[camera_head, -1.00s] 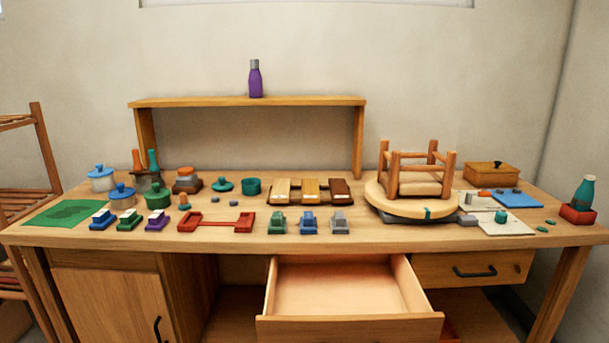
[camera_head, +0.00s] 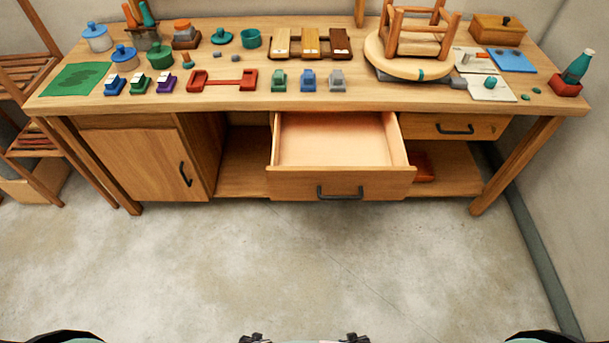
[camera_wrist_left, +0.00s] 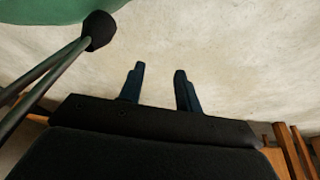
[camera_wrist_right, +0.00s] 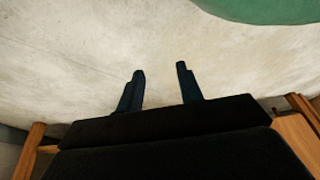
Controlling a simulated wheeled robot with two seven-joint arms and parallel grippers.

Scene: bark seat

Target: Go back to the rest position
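My left gripper (camera_wrist_left: 158,85) shows in the left wrist view with its two dark fingers apart and nothing between them. My right gripper (camera_wrist_right: 160,85) shows the same way in the right wrist view, fingers apart and empty. Both point over bare floor. In the head view only small dark parts of me show along the bottom edge, well in front of the workbench (camera_head: 330,100). I cannot make out the fingers there.
The middle drawer (camera_head: 340,140) of the bench stands pulled out. A wooden rack (camera_head: 30,150) stands at the left, a wall at the right. The concrete floor (camera_head: 300,260) in front is clear.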

